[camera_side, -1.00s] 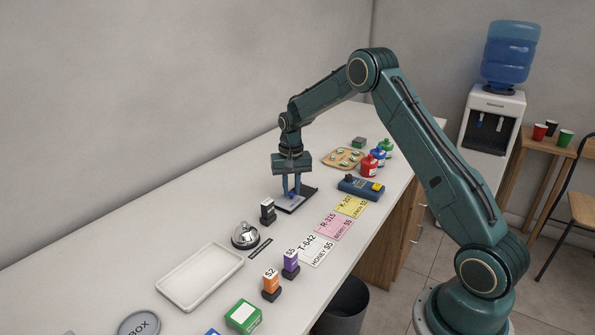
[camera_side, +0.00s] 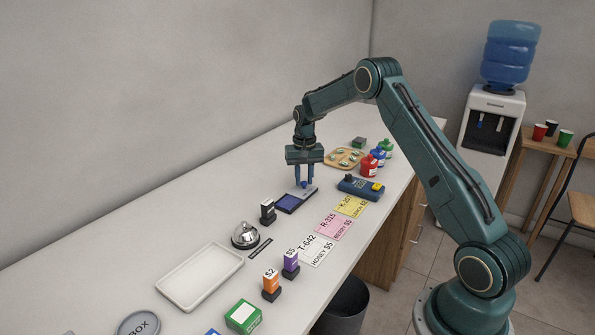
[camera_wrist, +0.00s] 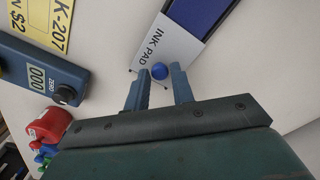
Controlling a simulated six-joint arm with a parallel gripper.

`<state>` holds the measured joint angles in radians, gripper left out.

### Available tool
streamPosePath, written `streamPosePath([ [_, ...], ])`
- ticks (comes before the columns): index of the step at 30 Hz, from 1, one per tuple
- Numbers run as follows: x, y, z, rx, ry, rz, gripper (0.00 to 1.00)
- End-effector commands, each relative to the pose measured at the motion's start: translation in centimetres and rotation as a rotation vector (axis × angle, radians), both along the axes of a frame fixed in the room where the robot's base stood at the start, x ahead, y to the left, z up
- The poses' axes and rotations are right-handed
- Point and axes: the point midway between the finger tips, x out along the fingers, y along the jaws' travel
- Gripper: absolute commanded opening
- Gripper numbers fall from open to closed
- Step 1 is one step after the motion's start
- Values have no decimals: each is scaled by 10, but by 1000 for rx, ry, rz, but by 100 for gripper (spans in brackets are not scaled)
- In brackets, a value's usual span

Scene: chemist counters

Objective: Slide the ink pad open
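The ink pad lies on the counter below my gripper. Its dark blue pad surface (camera_side: 288,202) is uncovered at the lower left in the side view, and it also shows at the top of the wrist view (camera_wrist: 200,12). Its white lid, lettered INK PAD (camera_wrist: 160,48), sits towards the upper right end, with a round blue knob (camera_wrist: 159,71) near its edge. My gripper (camera_side: 304,183) points down over the knob. In the wrist view my fingers (camera_wrist: 160,74) stand apart on either side of the knob, with a visible gap.
A blue scale (camera_side: 360,187) stands right of the ink pad. Price cards (camera_side: 334,226) lie in front. A black stamp (camera_side: 267,211) and a bell (camera_side: 245,235) stand to the lower left. The counter towards the wall is clear.

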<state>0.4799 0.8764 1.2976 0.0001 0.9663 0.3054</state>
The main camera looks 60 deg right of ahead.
Motion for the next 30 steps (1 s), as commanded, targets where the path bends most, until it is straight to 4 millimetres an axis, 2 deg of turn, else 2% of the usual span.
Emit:
streamPosePath([
  [1, 0, 0, 0, -1, -1, 0, 35],
  [2, 0, 0, 0, -1, -1, 0, 41],
  [11, 0, 0, 0, 1, 1, 0, 41],
  [17, 0, 0, 7, 0, 0, 0, 41],
  [23, 0, 0, 27, -1, -1, 0, 41],
  [30, 1, 0, 66, -2, -4, 0, 41],
])
